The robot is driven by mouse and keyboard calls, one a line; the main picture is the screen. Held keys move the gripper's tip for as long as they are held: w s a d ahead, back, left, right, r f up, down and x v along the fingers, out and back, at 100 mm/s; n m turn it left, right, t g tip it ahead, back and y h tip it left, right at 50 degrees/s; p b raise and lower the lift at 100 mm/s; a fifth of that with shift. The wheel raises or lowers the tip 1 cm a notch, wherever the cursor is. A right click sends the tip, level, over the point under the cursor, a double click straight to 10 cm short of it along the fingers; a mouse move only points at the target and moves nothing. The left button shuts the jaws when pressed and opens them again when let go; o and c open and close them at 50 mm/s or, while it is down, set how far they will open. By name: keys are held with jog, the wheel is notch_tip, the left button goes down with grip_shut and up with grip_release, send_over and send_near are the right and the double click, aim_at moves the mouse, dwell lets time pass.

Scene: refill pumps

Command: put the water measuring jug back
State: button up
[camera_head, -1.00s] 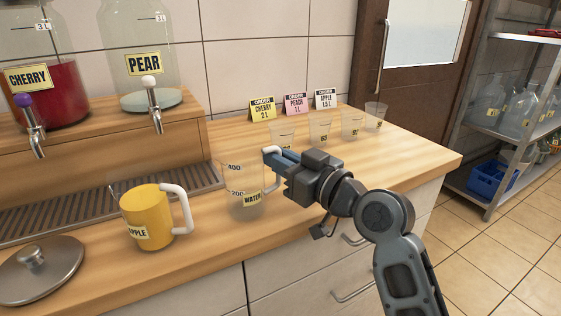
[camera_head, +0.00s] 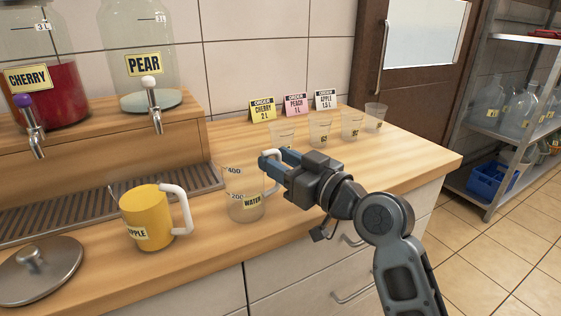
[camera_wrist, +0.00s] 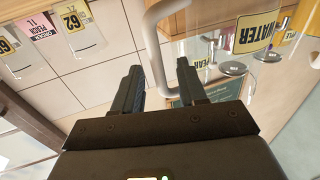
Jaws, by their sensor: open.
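The water measuring jug (camera_head: 240,183) is clear, with 200 and 400 marks and a yellow WATER label. It looks upright on the wooden counter, right of the yellow apple jug (camera_head: 146,215). Its pale handle (camera_head: 273,154) points right, toward my gripper (camera_head: 275,161). My gripper is open at the handle. In the wrist view, the handle (camera_wrist: 152,45) passes between the two spread fingers of my gripper (camera_wrist: 158,80), with gaps visible beside it.
Several clear cups (camera_head: 320,132) stand behind my gripper, with order cards (camera_head: 295,105) behind them. The pear dispenser (camera_head: 138,60), cherry dispenser (camera_head: 45,90) and drip grate (camera_head: 110,203) are left. A metal lid (camera_head: 38,270) lies front left. The right part of the counter (camera_head: 405,158) is clear.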

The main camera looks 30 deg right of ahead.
jog(key=shift+s+d, duration=0.15)
jog(key=shift+s, duration=0.2)
jog(key=b+v, duration=0.1)
jog(key=v, duration=1)
jog(key=shift+s+b, duration=0.15)
jog(key=shift+b, duration=0.25)
jog(key=s+a+f+m+g+h, duration=0.2)
jog(key=s+f+m+h, duration=0.3)
jog(key=s+f, duration=0.9)
jog(key=s+a+n, duration=0.1)
jog(key=s+a, duration=0.2)
jog(key=s, duration=1.5)
jog(key=shift+s+f+n+g, duration=0.25)
jog(key=shift+f+n+g, duration=0.05)
jog(key=shift+f+n, duration=0.15)
